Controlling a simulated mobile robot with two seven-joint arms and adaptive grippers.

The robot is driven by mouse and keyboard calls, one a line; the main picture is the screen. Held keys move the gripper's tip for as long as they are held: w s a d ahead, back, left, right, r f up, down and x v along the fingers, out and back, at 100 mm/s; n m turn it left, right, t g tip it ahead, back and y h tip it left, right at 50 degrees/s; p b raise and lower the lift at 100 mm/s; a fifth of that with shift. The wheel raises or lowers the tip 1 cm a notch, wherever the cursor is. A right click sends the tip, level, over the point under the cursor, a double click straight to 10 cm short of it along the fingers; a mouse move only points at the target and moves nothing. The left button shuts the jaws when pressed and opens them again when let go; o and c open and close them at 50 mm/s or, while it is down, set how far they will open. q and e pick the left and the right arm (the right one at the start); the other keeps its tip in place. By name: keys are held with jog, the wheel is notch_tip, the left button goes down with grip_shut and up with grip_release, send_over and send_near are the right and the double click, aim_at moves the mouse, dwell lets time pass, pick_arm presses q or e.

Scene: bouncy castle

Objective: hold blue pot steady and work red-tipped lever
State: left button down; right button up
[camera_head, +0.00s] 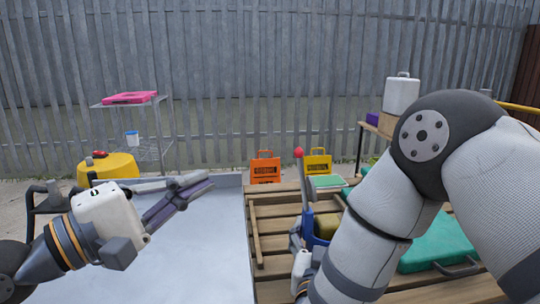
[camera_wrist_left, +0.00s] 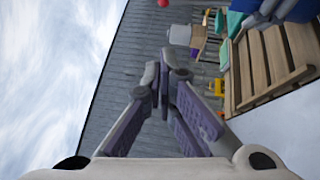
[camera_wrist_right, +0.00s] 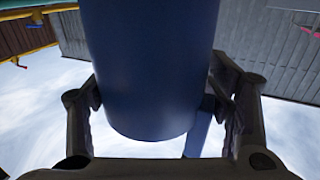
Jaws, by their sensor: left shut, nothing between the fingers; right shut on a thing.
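The blue pot (camera_head: 326,224) stands on the wooden slatted table, partly hidden by my right arm. In the right wrist view the blue pot (camera_wrist_right: 150,60) fills the space between the fingers of my right gripper (camera_wrist_right: 158,95), which is shut on it. The red-tipped lever (camera_head: 298,153) rises upright beside the pot, its red ball on top. The red ball (camera_wrist_left: 163,3) also shows at the top edge of the left wrist view. My left gripper (camera_head: 205,184) is shut and empty, left of the lever and apart from it.
The wooden slatted table (camera_head: 270,225) adjoins a pale grey surface (camera_head: 195,260) under my left arm. A green case (camera_head: 435,245) lies at right. Orange (camera_head: 265,170) and yellow (camera_head: 318,165) cases stand behind.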

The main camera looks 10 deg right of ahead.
aim_at(304, 182)
pick_arm(q)
jog(key=s+d+x, duration=0.1)
jog(key=s+x, duration=0.1)
jog(key=x, duration=1.1)
jog(key=shift+s+d, duration=0.2)
